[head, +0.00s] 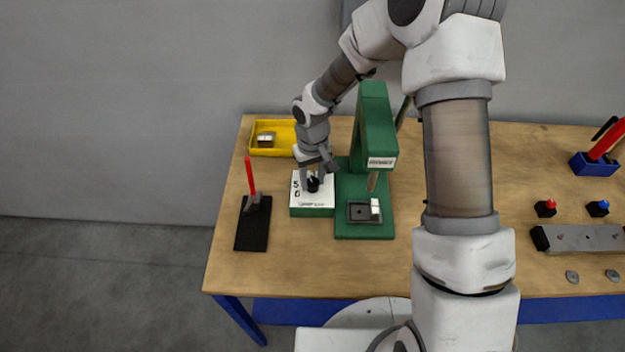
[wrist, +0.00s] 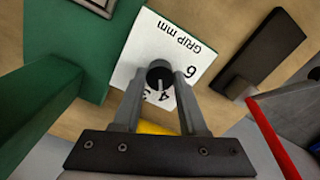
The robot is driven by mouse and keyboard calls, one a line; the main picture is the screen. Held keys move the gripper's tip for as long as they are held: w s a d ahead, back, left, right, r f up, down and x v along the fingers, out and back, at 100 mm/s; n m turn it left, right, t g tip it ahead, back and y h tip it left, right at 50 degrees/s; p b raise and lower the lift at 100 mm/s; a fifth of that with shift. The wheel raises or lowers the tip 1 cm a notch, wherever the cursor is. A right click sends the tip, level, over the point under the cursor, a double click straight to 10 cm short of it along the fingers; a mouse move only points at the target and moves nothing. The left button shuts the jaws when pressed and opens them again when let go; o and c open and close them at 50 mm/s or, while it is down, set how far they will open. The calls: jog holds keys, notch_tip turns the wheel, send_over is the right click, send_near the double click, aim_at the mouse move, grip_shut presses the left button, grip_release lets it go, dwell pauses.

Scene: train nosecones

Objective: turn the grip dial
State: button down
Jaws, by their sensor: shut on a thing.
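The grip dial is a small black round knob (wrist: 159,74) on a white plate (wrist: 150,45) lettered "GRIP mm", with several numbers around it. In the head view the knob (head: 313,184) stands on the white-topped green box (head: 312,211) left of the green press (head: 374,130). My gripper (wrist: 160,80) comes from above with one finger on each side of the knob, shut on it. A pale line on the knob points towards the figures nearest my gripper in the wrist view. The fingers hide part of the scale.
The tall green press stands right beside the dial box, with a small grey-and-white piece on its base. A black pad with a red lever (head: 251,178) is to the left. A yellow tray (head: 272,138) is behind. Bare table (head: 290,270) lies in front.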

aim_at(313, 182)
jog(key=n, duration=0.4)
jog(key=shift+n+b, duration=0.3)
jog(key=n, duration=0.4)
jog(key=shift+n, duration=0.3)
jog(key=shift+c, duration=2.2)
grip_release()
notch_tip(313, 182, up, 18)
jog(key=shift+f, duration=0.25)
